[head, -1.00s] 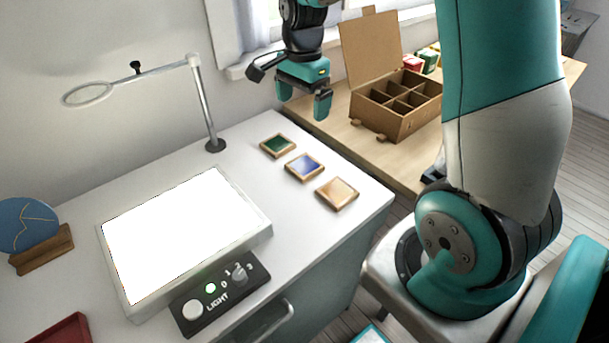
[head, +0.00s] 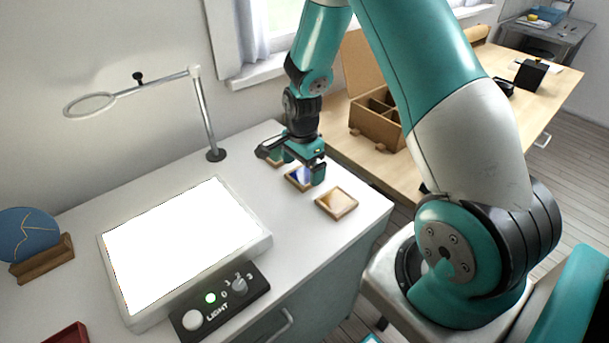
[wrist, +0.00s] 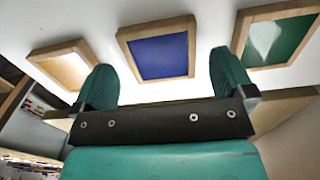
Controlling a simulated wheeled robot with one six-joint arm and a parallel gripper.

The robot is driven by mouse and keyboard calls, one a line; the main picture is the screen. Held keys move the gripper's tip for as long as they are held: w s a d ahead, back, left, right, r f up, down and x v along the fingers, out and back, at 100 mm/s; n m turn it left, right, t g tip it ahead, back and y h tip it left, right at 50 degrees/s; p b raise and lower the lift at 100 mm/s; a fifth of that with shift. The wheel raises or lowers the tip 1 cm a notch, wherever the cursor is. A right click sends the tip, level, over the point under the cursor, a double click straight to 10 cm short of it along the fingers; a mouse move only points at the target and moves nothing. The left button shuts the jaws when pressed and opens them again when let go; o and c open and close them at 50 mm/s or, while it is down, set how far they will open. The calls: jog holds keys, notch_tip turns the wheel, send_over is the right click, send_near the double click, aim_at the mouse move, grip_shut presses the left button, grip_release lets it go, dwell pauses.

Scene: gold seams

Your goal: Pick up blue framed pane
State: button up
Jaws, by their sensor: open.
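The blue framed pane (head: 299,177) lies flat on the white table, in the middle of a row of three wood-framed panes. In the head view my gripper (head: 302,178) is low over it and partly hides it. In the wrist view the blue pane (wrist: 158,50) shows whole, ahead of and between the two teal fingertips of my gripper (wrist: 165,82). The fingers are spread and nothing is between them. I see no contact with the pane.
An amber pane (head: 337,203) lies to the right of the blue one, and a green pane (wrist: 277,38) on its other side, both close. A lit light panel (head: 262,240) and a lamp-like ring stand (head: 216,155) are to the left. A compartment box (head: 378,124) stands behind.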

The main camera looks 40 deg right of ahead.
aim_at(304, 177)
notch_tip(304, 177, down, 2)
jog(key=shift+f, duration=0.2)
jog(key=c, duration=0.9)
jog(key=shift+r, duration=0.1)
